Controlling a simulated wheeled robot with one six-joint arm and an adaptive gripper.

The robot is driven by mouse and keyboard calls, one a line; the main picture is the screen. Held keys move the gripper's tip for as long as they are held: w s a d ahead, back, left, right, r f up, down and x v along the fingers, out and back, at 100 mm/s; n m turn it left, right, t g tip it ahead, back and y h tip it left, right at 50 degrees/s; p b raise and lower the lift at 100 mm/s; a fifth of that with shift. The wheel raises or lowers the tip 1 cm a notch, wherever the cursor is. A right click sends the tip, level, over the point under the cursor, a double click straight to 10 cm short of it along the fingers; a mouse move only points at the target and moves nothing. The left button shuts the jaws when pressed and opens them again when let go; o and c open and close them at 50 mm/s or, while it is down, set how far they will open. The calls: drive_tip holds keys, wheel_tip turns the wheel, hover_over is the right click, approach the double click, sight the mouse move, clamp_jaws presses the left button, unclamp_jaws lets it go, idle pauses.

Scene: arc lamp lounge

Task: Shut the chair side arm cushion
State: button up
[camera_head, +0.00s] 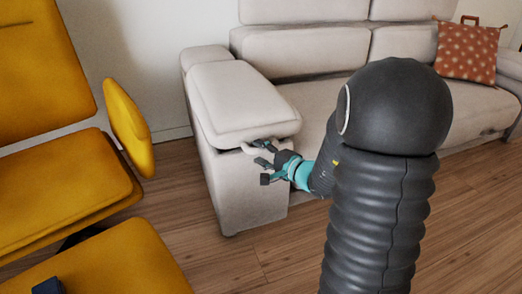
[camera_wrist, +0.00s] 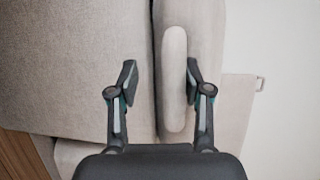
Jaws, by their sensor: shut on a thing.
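The arm cushion (camera_head: 240,95) is a pale padded lid on top of the near arm of the white sofa. It is tilted, with a dark gap between it and the arm base (camera_head: 245,190) at the front. In the wrist view the cushion (camera_wrist: 203,25) is a strip right of the dark gap, and the arm base (camera_wrist: 75,65) fills the left. A rounded pale handle (camera_wrist: 174,75) is on the cushion's front. My gripper (camera_head: 264,155) is at the cushion's front edge.
A yellow chair (camera_head: 60,190) with a yellow armrest (camera_head: 128,125) stands left of the sofa. The sofa seat (camera_head: 325,110) is to the right, with a red dotted pillow (camera_head: 467,52) at its far end. Bare wood floor (camera_head: 290,255) lies in front.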

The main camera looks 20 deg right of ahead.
drive_tip(key=shift+d, duration=0.15)
idle(0.3)
drive_tip(key=shift+s+d, duration=0.15)
drive_tip(key=shift+s, duration=0.1)
drive_tip(key=v, duration=1.1)
drive_tip(key=shift+s, duration=0.25)
drive_tip(key=shift+r, duration=0.1)
